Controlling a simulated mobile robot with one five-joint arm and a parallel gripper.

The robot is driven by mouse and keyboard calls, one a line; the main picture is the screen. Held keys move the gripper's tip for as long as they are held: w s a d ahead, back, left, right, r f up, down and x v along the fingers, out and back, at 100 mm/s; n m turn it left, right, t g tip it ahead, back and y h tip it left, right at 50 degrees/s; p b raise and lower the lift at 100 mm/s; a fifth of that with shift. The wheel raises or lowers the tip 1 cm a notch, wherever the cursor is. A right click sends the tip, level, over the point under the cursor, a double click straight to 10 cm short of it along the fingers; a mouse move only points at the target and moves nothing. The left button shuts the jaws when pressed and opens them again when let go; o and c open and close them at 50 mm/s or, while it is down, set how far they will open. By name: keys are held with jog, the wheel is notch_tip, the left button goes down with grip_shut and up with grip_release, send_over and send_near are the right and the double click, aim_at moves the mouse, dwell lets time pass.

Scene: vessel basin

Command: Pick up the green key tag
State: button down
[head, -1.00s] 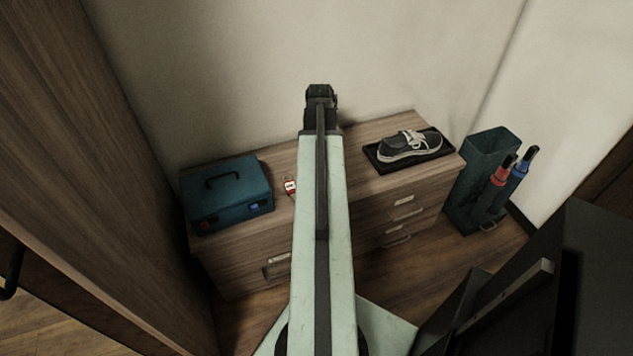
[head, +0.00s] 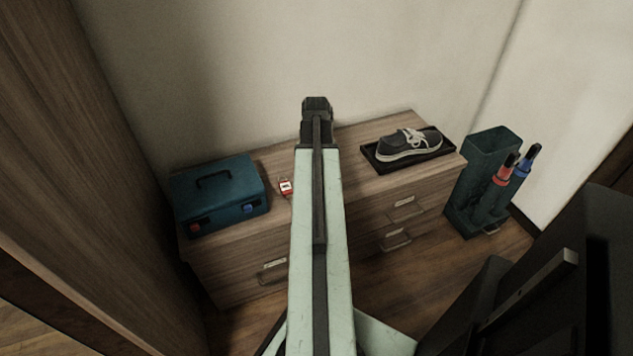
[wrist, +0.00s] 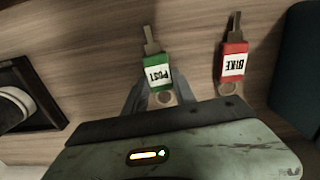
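The green key tag (wrist: 157,77) lies on the wooden cabinet top in the wrist view, with a white label reading POST and a key above it in the picture. My gripper (wrist: 160,84) is open, with one grey finger on each side of the tag's lower part. I cannot tell whether the fingers touch it or how high they are above the wood. In the head view my gripper (head: 317,106) is over the back of the cabinet, and my arm hides the green tag.
A red key tag (wrist: 233,62) labelled BIKE lies close to the right in the wrist view. A teal toolbox (head: 222,197) stands left on the cabinet (head: 292,160). A shoe (head: 408,146) sits in a black tray (head: 380,165) on the right. A wall rises behind.

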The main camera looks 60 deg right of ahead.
notch_tip(320, 180, up, 36)
jog(key=p, duration=3.6)
jog(key=shift+f, duration=0.1)
